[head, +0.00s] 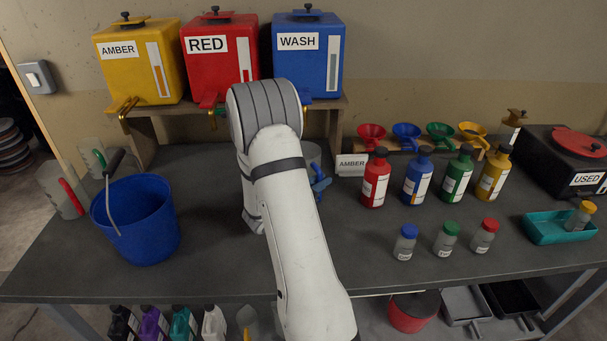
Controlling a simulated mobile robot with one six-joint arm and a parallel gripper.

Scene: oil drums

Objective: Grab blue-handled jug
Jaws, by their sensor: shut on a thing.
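The jug with the blue handle (320,185) stands at the middle of the bench, at the front of the wooden stand. Only part of its clear body (313,155) and its blue handle show, just right of my arm; my arm hides the rest. My gripper is hidden behind my own arm, so its fingers and any contact with the jug cannot be seen.
A blue bucket (140,225) stands at left. Amber (140,65), red (213,65) and blue wash (315,75) tanks sit on the stand. Several coloured bottles (418,185), small jars (445,240) and a teal tray (548,230) are at right. Front centre-right bench is clear.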

